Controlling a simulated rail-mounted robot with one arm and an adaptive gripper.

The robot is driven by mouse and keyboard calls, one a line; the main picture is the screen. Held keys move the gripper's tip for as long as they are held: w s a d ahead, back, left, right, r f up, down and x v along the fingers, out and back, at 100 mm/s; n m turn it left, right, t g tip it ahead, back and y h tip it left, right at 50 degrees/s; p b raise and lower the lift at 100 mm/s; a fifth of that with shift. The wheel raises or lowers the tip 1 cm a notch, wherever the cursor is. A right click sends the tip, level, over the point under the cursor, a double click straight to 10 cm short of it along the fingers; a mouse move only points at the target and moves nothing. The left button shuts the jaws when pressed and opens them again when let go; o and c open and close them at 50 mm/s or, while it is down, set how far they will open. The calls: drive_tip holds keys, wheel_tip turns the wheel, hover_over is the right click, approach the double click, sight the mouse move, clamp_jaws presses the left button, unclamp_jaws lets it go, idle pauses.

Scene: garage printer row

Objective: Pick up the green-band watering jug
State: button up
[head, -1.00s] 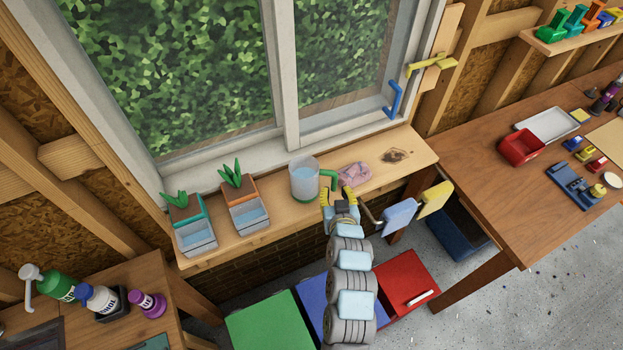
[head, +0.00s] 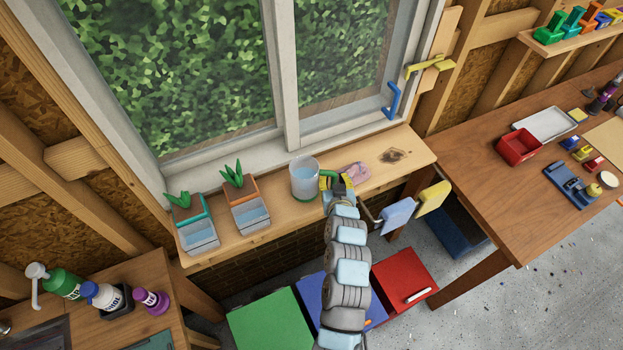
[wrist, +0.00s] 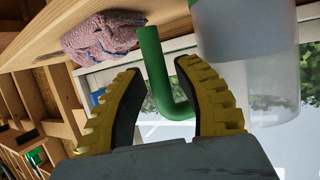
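The watering jug (head: 304,182) is a clear, round vessel with a green handle on its right side. It stands upright on the wooden windowsill. In the wrist view, the jug (wrist: 262,85) is at the upper right, cut off by the frame edge, and its green hooked handle (wrist: 153,65) comes between my two yellow fingers. My gripper (head: 337,184) is at the handle, right of the jug, and it partly hides the handle in the head view. In the wrist view, my gripper (wrist: 158,78) is open, with visible gaps beside the handle.
A pink cloth (head: 356,172) lies on the sill (head: 272,240) just right of the handle. Two planters, teal-rimmed (head: 199,232) and orange-rimmed (head: 249,214), stand left of the jug. The window is behind.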

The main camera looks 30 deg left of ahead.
sight(335, 175)
clamp_jaws()
drive_tip(key=shift+r, duration=0.15)
idle(0.5)
drive_tip(key=shift+r+b, duration=0.8)
drive_tip(key=shift+r, duration=0.6)
drive_tip(key=s+d+r+p, duration=0.2)
drive_tip(key=s+r+p, duration=0.2)
drive_tip(key=s+r, duration=0.5)
drive_tip(key=s, duration=0.4)
drive_tip(key=shift+s+d+r+p, duration=0.2)
drive_tip(key=shift+d+r+p, duration=0.1)
drive_tip(key=shift+r+p, duration=0.1)
